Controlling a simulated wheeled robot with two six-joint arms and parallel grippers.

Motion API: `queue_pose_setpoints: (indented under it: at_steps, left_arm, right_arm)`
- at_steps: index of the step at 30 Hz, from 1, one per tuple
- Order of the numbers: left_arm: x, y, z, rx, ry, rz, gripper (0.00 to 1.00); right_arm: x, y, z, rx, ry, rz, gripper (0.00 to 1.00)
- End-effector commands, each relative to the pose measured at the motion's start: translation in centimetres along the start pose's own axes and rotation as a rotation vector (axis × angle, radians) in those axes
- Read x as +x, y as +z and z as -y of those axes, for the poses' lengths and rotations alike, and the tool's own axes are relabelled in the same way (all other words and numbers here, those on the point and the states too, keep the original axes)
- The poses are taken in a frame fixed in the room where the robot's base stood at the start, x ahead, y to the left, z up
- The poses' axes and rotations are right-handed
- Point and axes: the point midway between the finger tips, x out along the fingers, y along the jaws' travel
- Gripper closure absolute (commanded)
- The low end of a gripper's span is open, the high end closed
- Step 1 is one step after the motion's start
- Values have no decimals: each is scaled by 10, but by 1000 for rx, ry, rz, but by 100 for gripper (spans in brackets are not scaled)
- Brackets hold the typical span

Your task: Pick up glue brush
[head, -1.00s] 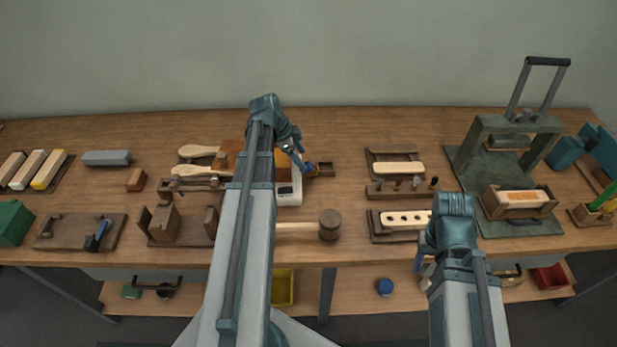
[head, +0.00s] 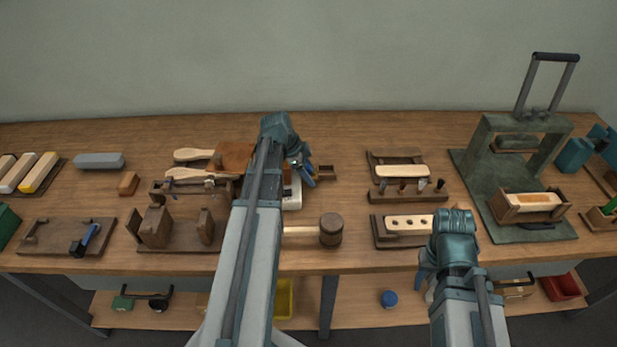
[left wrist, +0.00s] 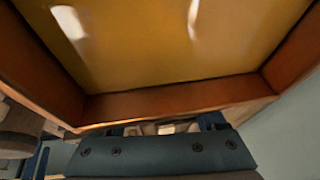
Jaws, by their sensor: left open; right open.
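I cannot make out a glue brush for certain; my left arm covers the middle of the bench. My left gripper (head: 306,174) is open over the bench beside a small wooden holder (head: 327,173). The left wrist view shows a wooden tray (left wrist: 180,97) with a shiny amber surface (left wrist: 150,45) close to the camera, and part of my dark gripper body below it. Nothing shows held, though the fingertips are partly hidden. My right gripper (head: 427,284) is open near the bench's front edge, partly hidden by its wrist.
A wooden mallet (head: 330,230) lies in front of the left gripper. A white device (head: 292,194) is partly behind my left arm. Brush-block fixtures (head: 382,241) stand right of centre, and a green press (head: 481,190) stands farther right.

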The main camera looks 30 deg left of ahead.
Motion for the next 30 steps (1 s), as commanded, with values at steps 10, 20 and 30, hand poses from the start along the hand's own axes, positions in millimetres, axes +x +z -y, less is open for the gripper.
queue_pose_setpoints:
  at_steps: [10, 20, 30]
  left_arm:
    - [-1, 0, 0, 0, 0, 0, 67]
    - [-1, 0, 0, 0, 0, 0, 100]
    - [-7, -3, 1, 0, 0, 0, 100]
  right_arm:
    - [-1, 0, 0, 0, 0, 0, 50]
    - [-1, 0, 0, 0, 0, 0, 50]
    - [-7, 0, -1, 0, 0, 0, 50]
